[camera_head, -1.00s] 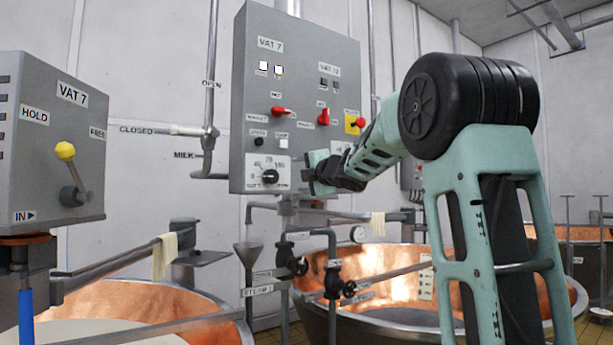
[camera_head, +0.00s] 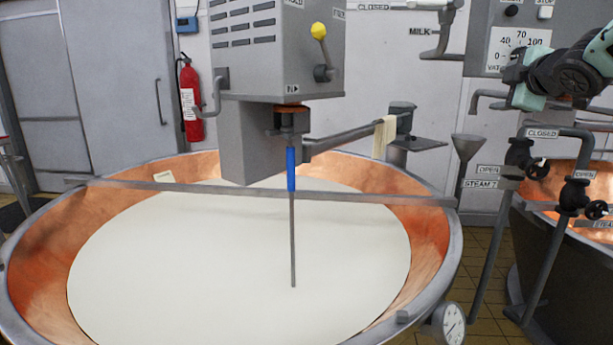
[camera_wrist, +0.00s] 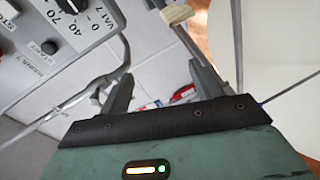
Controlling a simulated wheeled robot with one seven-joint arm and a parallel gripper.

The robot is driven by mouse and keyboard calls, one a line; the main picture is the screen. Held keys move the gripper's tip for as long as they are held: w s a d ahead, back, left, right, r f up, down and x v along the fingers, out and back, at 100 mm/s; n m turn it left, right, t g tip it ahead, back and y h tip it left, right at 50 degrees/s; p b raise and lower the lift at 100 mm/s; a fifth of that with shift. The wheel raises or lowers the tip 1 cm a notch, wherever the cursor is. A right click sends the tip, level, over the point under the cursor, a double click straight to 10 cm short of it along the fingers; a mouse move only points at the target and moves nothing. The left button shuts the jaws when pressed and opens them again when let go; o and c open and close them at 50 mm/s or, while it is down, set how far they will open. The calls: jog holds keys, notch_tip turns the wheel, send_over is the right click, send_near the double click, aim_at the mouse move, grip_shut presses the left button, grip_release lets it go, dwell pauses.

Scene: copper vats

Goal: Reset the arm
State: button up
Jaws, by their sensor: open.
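My gripper (camera_head: 514,74) is at the right edge of the head view, by the dial at the bottom of the grey control panel (camera_head: 478,38). In the wrist view the gripper's two fingers (camera_wrist: 162,84) stand apart with nothing between them. The panel (camera_wrist: 75,70) with its dial is at upper left there, apart from the fingers. Most of my arm is outside the head view.
A copper vat (camera_head: 425,235) full of white liquid fills the front left. A grey box with a yellow-knobbed lever (camera_head: 319,32) hangs above it. Pipes with black valves (camera_head: 520,153) stand below my gripper. A red fire extinguisher (camera_head: 190,100) hangs behind.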

jog(key=s+a+f+m+g+y+p, duration=0.1)
jog(key=s+a+f+g, duration=0.1)
jog(key=s+a+f, duration=0.45)
jog(key=s+a+f+m+g+y, duration=0.1)
jog(key=a+f+m+g, duration=0.2)
jog(key=a, duration=0.7)
jog(key=s+a+f+g+y+p, duration=0.1)
jog(key=s+a+f+g, duration=0.15)
jog(key=a+f, duration=0.45)
jog(key=s+a+f+g, duration=0.2)
jog(key=s+a+f, duration=0.1)
jog(key=s, duration=0.6)
jog(key=s+a+f+m+g+p, duration=0.1)
jog(key=s+a+f+g, duration=0.2)
jog(key=s, duration=0.7)
jog(key=s+a+f+g+p, duration=0.1)
jog(key=s+a+f+g, duration=0.2)
jog(key=s, duration=0.7)
jog(key=shift+a+f+m, duration=0.4)
jog(key=shift+a, duration=0.15)
jog(key=shift+w, duration=0.1)
